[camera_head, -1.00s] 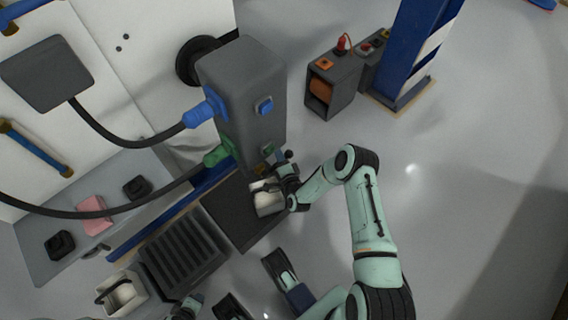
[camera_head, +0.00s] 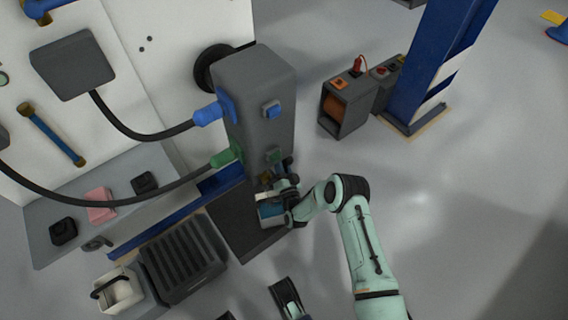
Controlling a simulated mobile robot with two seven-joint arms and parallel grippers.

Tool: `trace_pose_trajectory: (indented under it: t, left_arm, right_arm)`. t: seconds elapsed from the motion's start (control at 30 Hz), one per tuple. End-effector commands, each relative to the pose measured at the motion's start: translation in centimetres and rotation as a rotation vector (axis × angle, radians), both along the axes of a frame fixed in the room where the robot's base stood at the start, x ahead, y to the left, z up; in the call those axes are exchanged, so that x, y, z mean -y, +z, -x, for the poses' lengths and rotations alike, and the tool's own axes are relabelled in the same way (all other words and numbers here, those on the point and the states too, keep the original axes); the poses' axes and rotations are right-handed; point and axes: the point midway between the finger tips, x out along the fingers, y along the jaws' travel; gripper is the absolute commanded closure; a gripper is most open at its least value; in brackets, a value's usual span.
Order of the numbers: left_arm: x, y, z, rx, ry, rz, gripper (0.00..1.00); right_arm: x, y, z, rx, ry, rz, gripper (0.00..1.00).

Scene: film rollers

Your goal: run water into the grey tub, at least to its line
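A tall grey dispenser column (camera_head: 262,95) stands at the centre, with a blue button (camera_head: 271,109) high on its front face and a green one (camera_head: 273,156) lower. A small pale grey tub (camera_head: 271,221) stands on the dark platform (camera_head: 232,228) at the column's foot. Blue shows inside the tub; its line is too small to make out. My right gripper (camera_head: 284,184) is at the column's lower front, just above the tub and partly covering it. Whether its fingers are open or shut is too small to tell.
A blue-fitted hose and a green-fitted hose (camera_head: 130,202) run left from the column. A pale bucket with a dark handle (camera_head: 122,294) and a dark ribbed crate (camera_head: 184,259) stand lower left. A grey cabinet (camera_head: 345,107) stands at right beside a blue post (camera_head: 432,75).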

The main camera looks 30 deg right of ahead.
Motion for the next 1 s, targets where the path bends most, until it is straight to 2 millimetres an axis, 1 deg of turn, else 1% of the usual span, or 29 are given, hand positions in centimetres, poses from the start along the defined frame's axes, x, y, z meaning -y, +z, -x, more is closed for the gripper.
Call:
trace_pose_trajectory:
  t: [0.3,0.77,0.8,0.83,0.87,1.0]
  left_arm:
    - [0.01,0.07,-0.12,0.003,0.000,-0.001,0.57]
    - [0.00,0.07,-0.12,0.004,0.000,-0.001,0.57]
    - [0.00,0.07,-0.12,0.004,0.000,-0.001,0.57]
    - [0.00,0.07,-0.12,0.004,0.000,-0.001,0.57]
    - [0.00,0.07,-0.12,0.003,0.000,-0.001,0.57]
    - [0.00,0.07,-0.11,0.003,0.000,-0.001,0.57]
  right_arm:
    - [-0.58,0.33,0.13,0.005,0.000,0.089,1.00]
    - [-0.64,0.34,0.16,0.004,0.000,0.099,1.00]
    - [-0.64,0.34,0.16,0.004,0.000,0.099,0.64]
    - [-0.64,0.34,0.16,0.004,0.000,0.099,0.54]
    - [-0.64,0.35,0.15,0.004,0.000,0.099,0.53]
    - [-0.63,0.42,0.11,0.006,0.000,0.099,0.53]
